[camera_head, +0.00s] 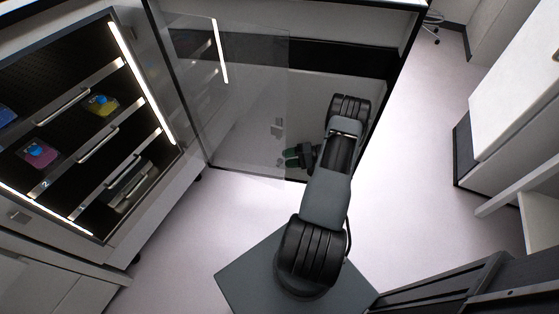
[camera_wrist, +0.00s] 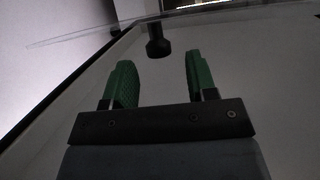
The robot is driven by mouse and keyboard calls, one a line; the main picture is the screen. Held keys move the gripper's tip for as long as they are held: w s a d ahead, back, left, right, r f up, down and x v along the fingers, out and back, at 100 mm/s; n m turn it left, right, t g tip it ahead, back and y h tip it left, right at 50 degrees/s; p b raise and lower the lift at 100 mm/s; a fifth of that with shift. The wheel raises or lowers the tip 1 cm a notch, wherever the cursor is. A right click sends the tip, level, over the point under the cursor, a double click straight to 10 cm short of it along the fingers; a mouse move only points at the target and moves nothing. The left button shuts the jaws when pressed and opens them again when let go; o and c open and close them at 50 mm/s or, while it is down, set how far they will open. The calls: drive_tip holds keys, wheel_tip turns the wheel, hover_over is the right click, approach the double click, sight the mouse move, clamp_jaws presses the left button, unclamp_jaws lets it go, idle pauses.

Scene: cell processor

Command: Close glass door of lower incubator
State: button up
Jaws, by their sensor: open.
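The lit incubator (camera_head: 165,172) stands at the left in the head view, its front uncovered. Its clear glass door (camera_head: 235,110) is swung wide open to the right, with a small latch-like fitting (camera_head: 278,127) near its free edge. My gripper (camera_head: 294,156) is by the lower free corner of the door; which side of the glass it is on is hard to tell. In the wrist view my gripper (camera_wrist: 158,75) has its green fingers apart and empty. A dark knob (camera_wrist: 157,46) shows ahead, between and beyond the fingertips, and a glass edge (camera_wrist: 100,30) runs above.
Inside the incubator are racks with handles (camera_head: 98,144), a yellow-and-blue item (camera_head: 101,104) and a pink-and-blue item (camera_head: 39,153). A dark-edged grey cabinet (camera_head: 345,60) stands behind the door. White furniture (camera_head: 515,85) is at the right. Pale floor (camera_head: 420,160) is clear between.

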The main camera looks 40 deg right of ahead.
sight(280, 160)
drive_tip(key=shift+x, duration=1.85)
clamp_jaws()
